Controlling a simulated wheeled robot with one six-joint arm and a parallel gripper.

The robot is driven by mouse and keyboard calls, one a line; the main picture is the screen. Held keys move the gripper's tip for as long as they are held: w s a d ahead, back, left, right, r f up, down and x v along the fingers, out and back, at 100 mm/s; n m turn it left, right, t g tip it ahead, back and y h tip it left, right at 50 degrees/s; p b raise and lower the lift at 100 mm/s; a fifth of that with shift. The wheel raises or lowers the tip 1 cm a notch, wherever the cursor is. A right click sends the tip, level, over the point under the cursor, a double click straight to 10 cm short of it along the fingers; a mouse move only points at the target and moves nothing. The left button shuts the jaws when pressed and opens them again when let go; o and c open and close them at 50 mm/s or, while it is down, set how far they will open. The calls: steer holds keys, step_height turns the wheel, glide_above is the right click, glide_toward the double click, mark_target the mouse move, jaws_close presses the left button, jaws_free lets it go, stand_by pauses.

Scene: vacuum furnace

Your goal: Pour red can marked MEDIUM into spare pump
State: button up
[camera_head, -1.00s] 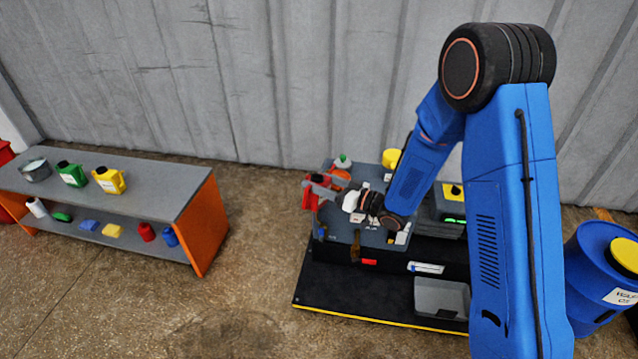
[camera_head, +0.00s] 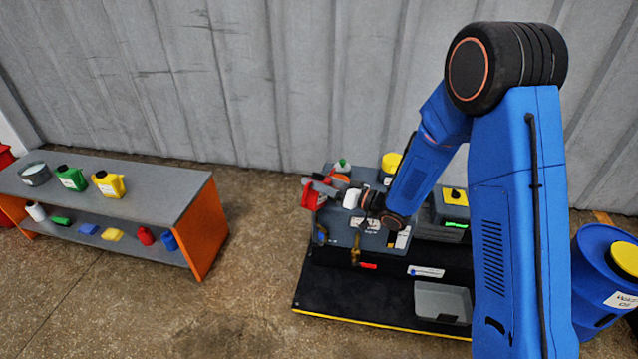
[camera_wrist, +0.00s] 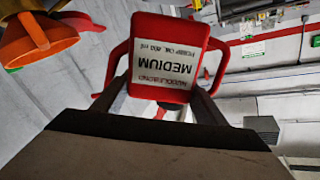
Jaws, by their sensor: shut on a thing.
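The red can (camera_head: 310,196) is held in my gripper (camera_head: 330,191) at the left end of the grey pump unit. The wrist view shows the can (camera_wrist: 167,55) between the two fingers (camera_wrist: 157,104), its white MEDIUM label upside down in the picture. The can looks tilted in the head view; I cannot see its spout or any flow of oil. The grey pump (camera_head: 342,236) stands on a black base. An orange funnel (camera_head: 341,178) sits at its top, just behind the gripper; it also shows at upper left in the wrist view (camera_wrist: 30,40).
A grey bench (camera_head: 175,203) with orange ends stands at left, holding a green can (camera_head: 71,178), a yellow can (camera_head: 108,184) and several smaller items below. A blue drum (camera_head: 594,275) is at right. Open floor lies between bench and pump.

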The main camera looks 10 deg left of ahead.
steer(key=shift+w+d+r+m, duration=0.1)
steer(key=shift+w+r+m, duration=0.05)
steer(key=shift+r+m, duration=0.4)
steer(key=shift+w+r+m, duration=0.15)
steer(key=shift+r+m, duration=0.3)
steer(key=shift+m, duration=0.1)
steer(key=shift+w+d+r+m, duration=0.1)
steer(key=shift+w+r+m, duration=0.15)
steer(key=shift+r+m, duration=0.3)
steer(key=shift+w+d+r+m, duration=0.1)
steer(key=shift+w+r+m, duration=0.15)
steer(key=shift+r+m, duration=0.3)
steer(key=shift+w+d+r+m, duration=0.15)
steer(key=shift+w+r+m, duration=0.2)
steer(key=shift+m, duration=0.3)
steer(key=shift+w+d+r+m, duration=0.1)
steer(key=shift+w+r+m, duration=0.2)
steer(key=shift+m, duration=0.35)
steer(key=shift+w+d+r+m, duration=0.35)
steer(key=shift+w+r+m, duration=0.4)
steer(key=shift+m, duration=0.45)
stand_by(0.5)
stand_by(0.5)
